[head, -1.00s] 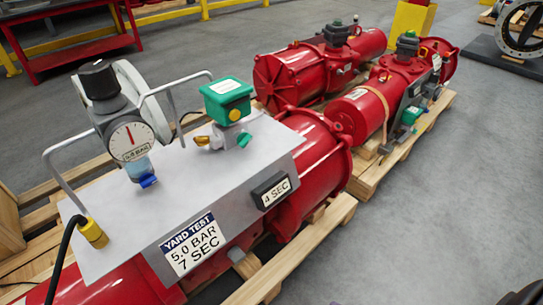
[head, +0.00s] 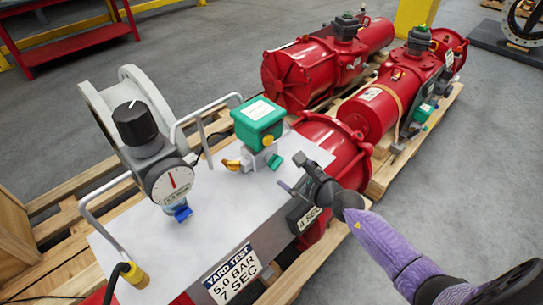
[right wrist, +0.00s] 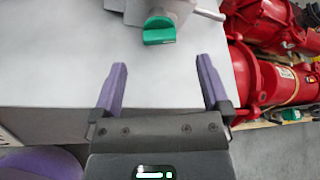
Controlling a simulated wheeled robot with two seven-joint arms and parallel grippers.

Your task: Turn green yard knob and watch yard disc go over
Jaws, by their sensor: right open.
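The green knob (head: 275,159) sits low on the right of a small grey valve body on the metal plate. It also shows in the right wrist view (right wrist: 159,30), beyond my fingertips. A green box (head: 258,118) with a white label tops this valve. A round yellow disc (head: 268,140) is on its front; I cannot tell whether this is the yard disc. My right gripper (head: 292,172) is just right of the knob, above the plate. Its purple fingers (right wrist: 162,64) are apart and empty, with the knob ahead between their lines. My left gripper is out of view.
A gauge (head: 171,184) with a black knob (head: 136,123) and blue tap (head: 182,213) stands left of the valve. Bent metal handles (head: 105,197) rise from the plate. A yellow fitting (head: 134,275) is at front left. Red actuators (head: 300,78) on pallets stand behind.

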